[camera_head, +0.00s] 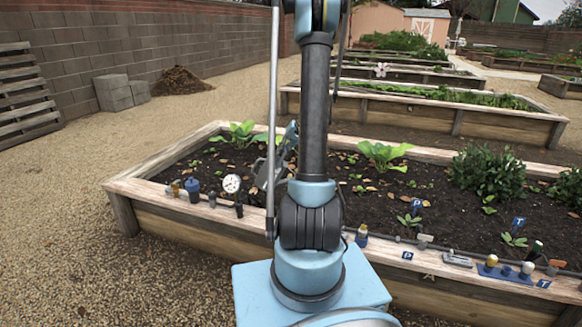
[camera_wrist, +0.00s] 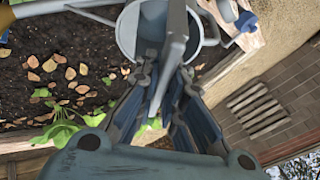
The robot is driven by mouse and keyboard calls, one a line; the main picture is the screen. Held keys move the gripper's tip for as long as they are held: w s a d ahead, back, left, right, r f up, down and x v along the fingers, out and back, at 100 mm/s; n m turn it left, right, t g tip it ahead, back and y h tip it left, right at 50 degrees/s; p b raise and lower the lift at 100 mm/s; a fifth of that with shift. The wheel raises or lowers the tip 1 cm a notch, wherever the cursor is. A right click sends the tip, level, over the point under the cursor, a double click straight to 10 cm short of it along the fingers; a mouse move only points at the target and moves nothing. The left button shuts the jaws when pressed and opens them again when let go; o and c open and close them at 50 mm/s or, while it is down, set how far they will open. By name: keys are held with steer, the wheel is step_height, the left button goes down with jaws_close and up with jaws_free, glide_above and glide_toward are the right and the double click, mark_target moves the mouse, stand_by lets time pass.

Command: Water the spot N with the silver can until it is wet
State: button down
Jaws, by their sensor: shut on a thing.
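The silver can (camera_wrist: 128,38) is at the top of the wrist view, with its open top facing the camera. My gripper (camera_wrist: 168,78) is shut on the can's grey handle (camera_wrist: 178,35). A thin grey spout (camera_wrist: 60,6) reaches left from the can over dark soil. In the head view my arm hides most of the gripper and can; a grey part of the can (camera_head: 262,173) shows left of the arm, above the near bed. I cannot find a marker that reads N. A small blue marker (camera_head: 415,207) in the soil is too small to read.
The near raised bed (camera_head: 160,203) holds leafy plants and dark soil. On its front rim stand a dial gauge (camera_head: 232,184), a blue bottle (camera_head: 192,188), a P tag (camera_head: 407,255) and several small tools. A T marker (camera_head: 519,222) stands at right. Gravel lies left.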

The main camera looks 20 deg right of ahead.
steer(key=shift+d+f+y, duration=0.15)
steer(key=shift+d+y, duration=0.25)
steer(key=shift+d, duration=0.15)
stand_by(1.4)
steer(key=shift+w+a+r+h, duration=0.1)
steer(key=shift+a+r+h, duration=0.1)
steer(key=shift+a+h, duration=0.35)
steer(key=shift+a+r+h, duration=0.2)
steer(key=shift+a+h, duration=0.15)
steer(key=shift+a, duration=0.35)
steer(key=shift+a+r+n+h, duration=0.1)
steer(key=shift+a+n+h, duration=0.2)
steer(key=shift+a+h, duration=0.45)
steer(key=shift+w+a+g+h, duration=0.15)
steer(key=shift+a+g+h, duration=0.15)
steer(key=shift+a+h, duration=0.4)
steer(key=shift+a+f+n+h, duration=0.25)
steer(key=shift+f+n+h, duration=0.1)
steer(key=shift+h, duration=0.3)
